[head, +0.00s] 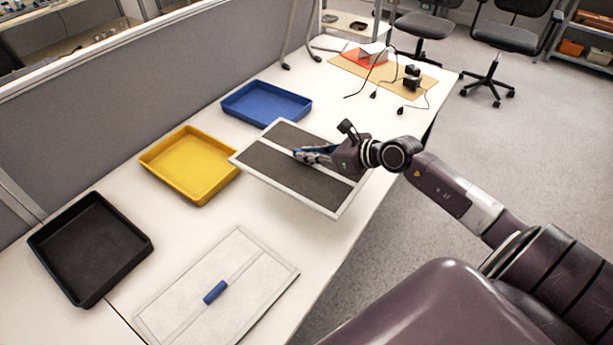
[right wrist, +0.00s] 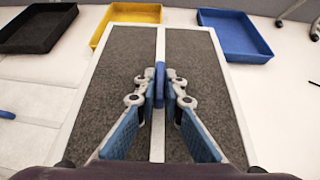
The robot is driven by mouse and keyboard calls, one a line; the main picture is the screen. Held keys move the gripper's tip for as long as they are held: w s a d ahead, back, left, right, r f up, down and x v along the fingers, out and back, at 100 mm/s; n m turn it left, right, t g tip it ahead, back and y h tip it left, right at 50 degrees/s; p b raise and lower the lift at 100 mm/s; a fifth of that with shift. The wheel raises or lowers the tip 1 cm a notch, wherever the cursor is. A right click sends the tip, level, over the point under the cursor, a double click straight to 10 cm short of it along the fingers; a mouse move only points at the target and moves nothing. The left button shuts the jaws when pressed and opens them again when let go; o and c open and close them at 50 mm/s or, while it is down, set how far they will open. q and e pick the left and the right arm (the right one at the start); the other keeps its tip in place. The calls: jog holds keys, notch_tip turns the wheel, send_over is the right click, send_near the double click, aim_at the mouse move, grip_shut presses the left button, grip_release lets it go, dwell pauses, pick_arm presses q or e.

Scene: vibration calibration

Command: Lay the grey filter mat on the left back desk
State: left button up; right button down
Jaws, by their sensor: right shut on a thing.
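The grey filter mat (head: 290,178) is a flat panel with two dark grey fields, a white frame and a white middle bar. My right gripper (head: 302,154) is shut on the blue handle (right wrist: 160,82) at the middle bar. The mat appears held above the white desk (head: 262,226), with its right corner near the desk's front edge. In the right wrist view the mat (right wrist: 120,60) fills the middle, and both fingers flank the handle. My left gripper is in neither view.
A pale filter mat (head: 240,275) with a blue handle lies on the desk at the front. A black tray (head: 88,285), a yellow tray (head: 205,195) and a blue tray (head: 300,116) line the back by a grey partition (head: 130,110). A brown board (head: 385,72) carries dark devices and cables.

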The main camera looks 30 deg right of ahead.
notch_tip(320, 180, down, 8)
jog(key=shift+f+b, duration=0.1)
jog(key=shift+b, duration=0.3)
jog(key=shift+f+b, duration=0.55)
jog(key=shift+f, duration=2.05)
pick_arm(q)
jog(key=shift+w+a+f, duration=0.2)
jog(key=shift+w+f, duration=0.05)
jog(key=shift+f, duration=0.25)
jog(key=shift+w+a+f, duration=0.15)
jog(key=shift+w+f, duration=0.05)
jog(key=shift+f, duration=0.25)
pick_arm(e)
jog(key=shift+f, duration=0.1)
jog(key=c, duration=2)
grip_release()
jog(key=shift+c, duration=0.2)
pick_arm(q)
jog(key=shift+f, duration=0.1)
